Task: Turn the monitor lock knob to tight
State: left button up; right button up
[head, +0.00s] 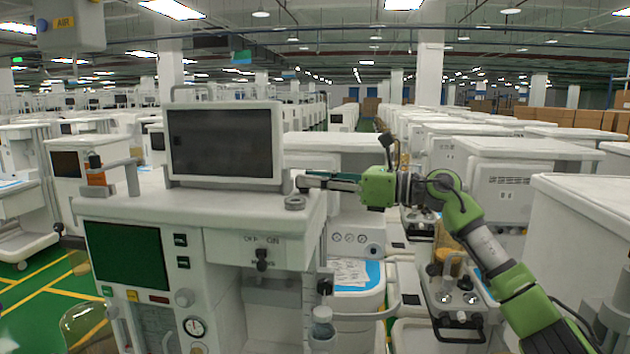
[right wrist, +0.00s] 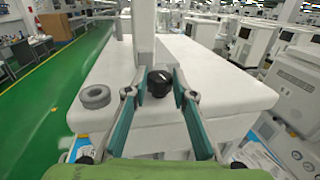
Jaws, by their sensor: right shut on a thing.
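The monitor (head: 225,143) stands upright on top of the anaesthesia cart (head: 245,215). Its lock knob (right wrist: 160,84) is a small dark round knob near the base of the monitor's post (right wrist: 144,35) in the right wrist view. My right gripper (head: 303,182) reaches in from the right, low beside the monitor. In the right wrist view its two teal-padded fingers (right wrist: 160,90) are on either side of the knob, shut on it. The fingers mostly hide the knob in the head view. I cannot read whether it is at tight. My left gripper is not in view.
A grey ring-shaped part (head: 295,203) sits on the cart top close to the gripper. A handle post (head: 132,177) stands at the cart's left. Other white carts (head: 515,150) stand close on the right. The cart top around the knob is mostly clear.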

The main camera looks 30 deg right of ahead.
jog(key=shift+f+t+h, duration=0.1)
jog(key=shift+t+h, duration=0.2)
jog(key=shift+s+a+m+h, duration=0.1)
jog(key=shift+m+h, duration=0.2)
jog(key=shift+m, duration=0.1)
jog(key=shift+s+a+m+t+h+p, duration=0.15)
jog(key=shift+m+t+h+p, duration=0.4)
jog(key=shift+m+t+h, duration=0.65)
jog(key=shift+a+m+h, duration=0.2)
jog(key=shift+m+h, duration=0.1)
jog(key=shift+h, duration=0.5)
jog(key=h+b, duration=0.1)
jog(key=m+t+h+b, duration=0.1)
jog(key=b, duration=0.1)
jog(key=shift+a+f+m, duration=0.15)
jog(key=shift+a+m, duration=0.05)
jog(key=shift+m, duration=0.1)
jog(key=shift+a+m+h+b, duration=0.1)
jog(key=shift+m+h+b, duration=0.7)
jog(key=shift+h+b, duration=0.75)
jog(key=shift+t+b, duration=0.3)
